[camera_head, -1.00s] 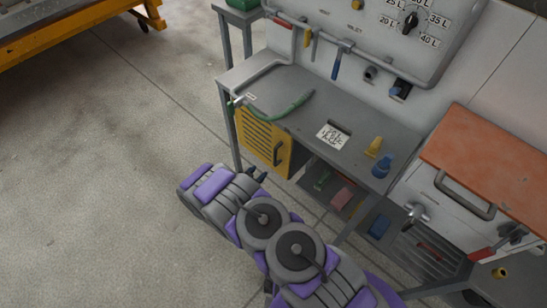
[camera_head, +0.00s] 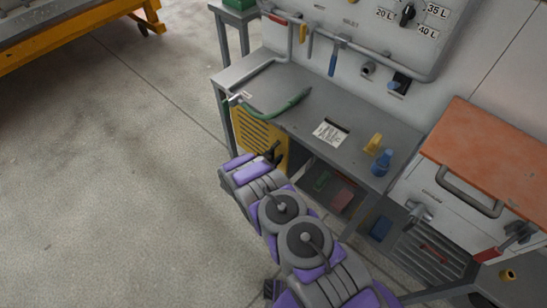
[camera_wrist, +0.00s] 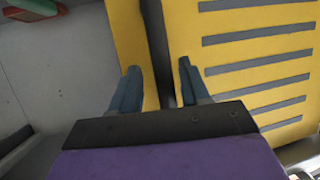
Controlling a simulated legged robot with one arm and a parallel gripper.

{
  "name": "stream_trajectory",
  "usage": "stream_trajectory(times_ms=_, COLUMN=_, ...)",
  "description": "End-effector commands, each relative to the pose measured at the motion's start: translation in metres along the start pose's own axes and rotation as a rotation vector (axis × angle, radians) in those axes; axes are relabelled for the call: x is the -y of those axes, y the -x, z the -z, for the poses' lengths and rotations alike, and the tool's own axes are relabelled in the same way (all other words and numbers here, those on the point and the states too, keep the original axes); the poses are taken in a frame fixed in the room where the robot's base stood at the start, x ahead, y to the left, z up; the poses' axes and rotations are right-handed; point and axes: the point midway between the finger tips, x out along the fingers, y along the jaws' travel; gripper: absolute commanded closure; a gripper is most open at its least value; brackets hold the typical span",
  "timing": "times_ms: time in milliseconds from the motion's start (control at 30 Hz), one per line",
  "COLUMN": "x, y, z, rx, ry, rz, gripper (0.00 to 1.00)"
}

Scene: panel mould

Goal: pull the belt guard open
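The belt guard (camera_head: 258,138) is a yellow slotted panel under the left end of the grey bench, and it looks shut. In the wrist view the guard (camera_wrist: 250,60) fills the right half, with more yellow to the left of a dark upright bar, which looks like its handle (camera_wrist: 156,45). My gripper (camera_head: 271,155) is at the right part of the guard in the head view. In the wrist view my gripper (camera_wrist: 160,80) is open, one finger on each side of the dark bar. I cannot tell whether either finger touches it.
The grey bench (camera_head: 300,110) above holds a green hose (camera_head: 275,112), a paper label, a yellow item and a blue bottle (camera_head: 381,163). An open shelf with a red block (camera_head: 342,197) lies right of the guard. The floor (camera_head: 120,190) to the left is clear.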

Motion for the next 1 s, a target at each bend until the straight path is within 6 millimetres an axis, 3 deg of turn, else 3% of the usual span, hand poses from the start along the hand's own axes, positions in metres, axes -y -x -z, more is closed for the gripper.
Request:
stream_trajectory(times_ms=233, x=0.0014, y=0.0001, z=-0.0006, rx=0.0, ry=0.001, rz=0.001, gripper=0.57)
stream_trajectory(times_ms=700, x=-0.0002, y=-0.0006, z=0.0011, rx=0.0, ry=-0.002, rz=0.0, gripper=1.0)
stream_trajectory(times_ms=1000, x=0.0007, y=-0.0003, z=0.0012, rx=-0.001, ry=-0.002, rz=0.001, gripper=1.0)
